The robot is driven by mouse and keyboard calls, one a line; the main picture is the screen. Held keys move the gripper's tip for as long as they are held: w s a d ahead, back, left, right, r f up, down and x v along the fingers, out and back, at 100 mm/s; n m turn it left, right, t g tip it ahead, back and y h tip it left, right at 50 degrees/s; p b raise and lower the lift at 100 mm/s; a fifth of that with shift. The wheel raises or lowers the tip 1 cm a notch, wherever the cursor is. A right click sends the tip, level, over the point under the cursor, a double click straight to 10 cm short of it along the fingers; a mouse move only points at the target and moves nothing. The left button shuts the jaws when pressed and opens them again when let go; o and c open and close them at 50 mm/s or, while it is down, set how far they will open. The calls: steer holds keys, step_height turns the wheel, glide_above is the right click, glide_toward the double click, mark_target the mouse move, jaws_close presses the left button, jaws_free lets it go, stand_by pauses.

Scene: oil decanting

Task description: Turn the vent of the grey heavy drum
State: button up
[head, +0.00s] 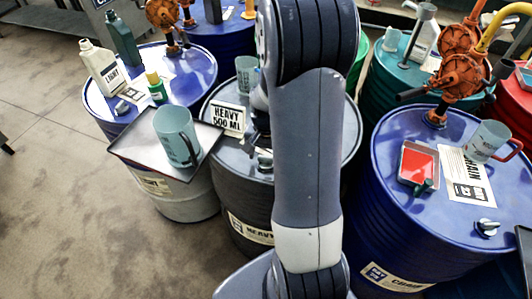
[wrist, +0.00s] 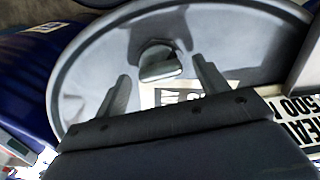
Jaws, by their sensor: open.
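The grey heavy drum (head: 257,205) stands in the middle of the head view, with a HEAVY label on its side; my arm covers much of its lid. Its vent (head: 265,163) is a small grey knob near the lid's front, beside my arm. In the wrist view the drum lid (wrist: 92,62) fills most of the picture, and the vent (wrist: 160,65) shows between and beyond the fingers. My gripper (wrist: 160,78) is open and empty, one finger either side of the vent's line. I cannot tell its height above the lid.
A HEAVY 500 ML card (head: 228,118) stands on the grey drum, with a jug (head: 246,72) behind it. A dark tray (head: 140,148) with a teal jug (head: 176,136) lies close at left. A blue drum (head: 388,215) stands at right.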

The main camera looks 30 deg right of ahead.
steer(key=shift+c, duration=0.3)
steer(key=c, duration=0.9)
steer(key=shift+c, duration=0.2)
steer(key=shift+m, duration=0.3)
steer(key=m+b, duration=0.1)
steer(key=m, duration=0.3)
steer(key=shift+b, duration=0.35)
steer(key=m+b, duration=0.1)
steer(key=m, duration=0.8)
steer(key=shift+b, duration=0.4)
steer(key=shift+m, duration=2.1)
